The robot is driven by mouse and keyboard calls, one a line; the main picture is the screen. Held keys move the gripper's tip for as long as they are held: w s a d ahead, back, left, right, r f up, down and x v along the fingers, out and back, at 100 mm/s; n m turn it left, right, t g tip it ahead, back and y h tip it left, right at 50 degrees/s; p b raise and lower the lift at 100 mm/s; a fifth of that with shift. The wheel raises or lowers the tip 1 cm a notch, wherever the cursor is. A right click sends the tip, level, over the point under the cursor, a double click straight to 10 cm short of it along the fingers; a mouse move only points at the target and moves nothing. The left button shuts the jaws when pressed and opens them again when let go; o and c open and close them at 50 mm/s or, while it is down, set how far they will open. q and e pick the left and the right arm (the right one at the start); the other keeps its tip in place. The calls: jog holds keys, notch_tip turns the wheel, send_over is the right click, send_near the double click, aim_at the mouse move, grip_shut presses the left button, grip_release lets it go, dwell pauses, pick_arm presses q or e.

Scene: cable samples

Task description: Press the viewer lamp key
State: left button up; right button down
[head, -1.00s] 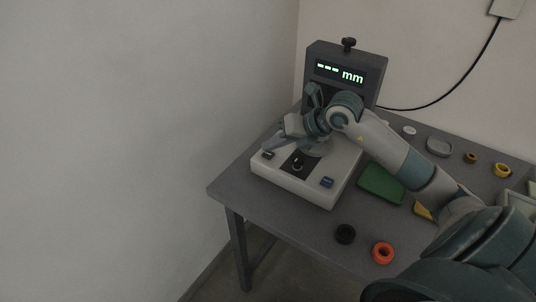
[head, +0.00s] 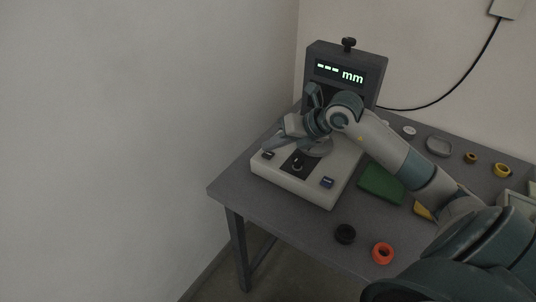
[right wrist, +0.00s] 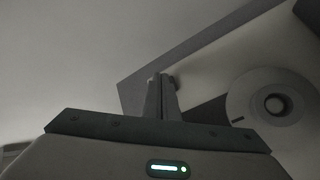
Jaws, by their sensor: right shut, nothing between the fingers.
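The viewer (head: 336,191) is a light grey base unit with a dark upright at its back, whose display (head: 339,72) shows dashes and "mm". A dark key (head: 268,155) sits at the base's left front corner and a blue key (head: 327,182) at its right front. I see no readable label telling which is the lamp key. My right gripper (head: 270,146) is shut and empty, just above the left dark key; touching or apart is unclear. In the right wrist view, its closed fingers (right wrist: 160,94) point toward a small dark piece at the unit's edge. My left gripper is out of view.
Black (head: 345,234) and orange (head: 383,252) rings lie on the grey table (head: 290,221) in front. A green mat (head: 381,184) lies right of the viewer, partly below my arm. A wall stands close at left.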

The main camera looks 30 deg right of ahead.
aim_at(272, 155)
dwell(0.3)
jog(key=shift+f, duration=0.15)
jog(key=shift+f+b, duration=0.3)
jog(key=shift+b, duration=0.15)
jog(key=shift+f, duration=0.1)
dwell(0.4)
jog(key=shift+r, duration=0.55)
notch_tip(272, 155, up, 6)
jog(key=p, duration=0.4)
dwell(0.4)
